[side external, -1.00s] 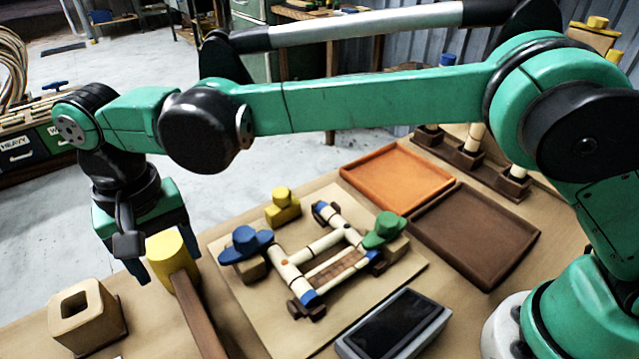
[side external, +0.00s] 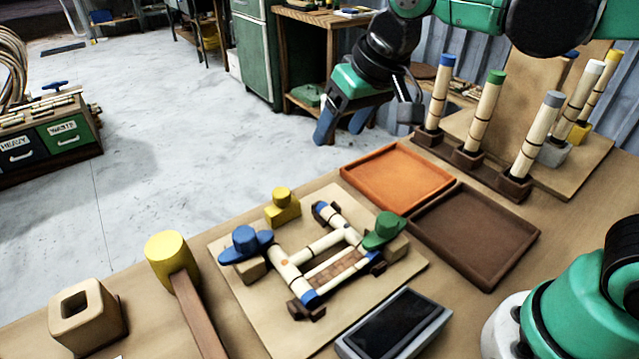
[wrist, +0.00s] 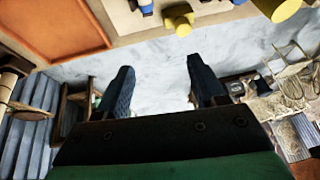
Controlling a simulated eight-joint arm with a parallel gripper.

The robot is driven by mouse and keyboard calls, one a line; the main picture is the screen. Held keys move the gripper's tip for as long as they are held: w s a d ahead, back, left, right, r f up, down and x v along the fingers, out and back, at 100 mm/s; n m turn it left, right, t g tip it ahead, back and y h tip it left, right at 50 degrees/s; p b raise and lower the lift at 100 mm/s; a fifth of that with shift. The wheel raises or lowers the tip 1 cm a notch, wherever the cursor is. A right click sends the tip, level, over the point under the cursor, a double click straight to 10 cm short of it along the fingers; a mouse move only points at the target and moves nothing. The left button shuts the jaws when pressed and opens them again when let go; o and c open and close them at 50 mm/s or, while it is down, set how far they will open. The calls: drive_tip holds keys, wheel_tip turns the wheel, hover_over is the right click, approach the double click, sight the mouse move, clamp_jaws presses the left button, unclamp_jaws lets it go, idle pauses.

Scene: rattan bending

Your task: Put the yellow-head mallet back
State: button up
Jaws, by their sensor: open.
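The mallet has a yellow head (side external: 172,259) and a brown wooden handle (side external: 201,318) that runs off the bottom edge of the side view. It is left of the board with the rattan frame, apart from the block. A pale wooden block (side external: 98,312) with an empty square hole stands to its left. My gripper (side external: 342,126) is open and empty, high up beyond the orange tray and far from the mallet. In the wrist view my gripper (wrist: 160,72) shows its two fingers apart with floor between them. A yellow head, likely the mallet's (wrist: 277,7), is cut off at the top right.
A board (side external: 245,307) holds a rattan frame with blue, green and yellow knobs. An orange tray (side external: 398,178) and a brown tray (side external: 475,235) lie behind it. Upright capped rods (side external: 483,112) stand at the back right. A dark-screened device (side external: 394,325) sits in front.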

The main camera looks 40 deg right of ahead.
drive_tip(key=s+d+f+t+h, duration=0.1)
drive_tip(key=s+d+f+t, duration=0.1)
drive_tip(key=s+d+f, duration=0.2)
drive_tip(key=s+d, duration=0.1)
drive_tip(key=d, duration=0.2)
drive_tip(key=shift+s+d+f+t, duration=0.2)
drive_tip(key=shift+d+f+t, duration=0.05)
drive_tip(key=shift+f+t, duration=0.1)
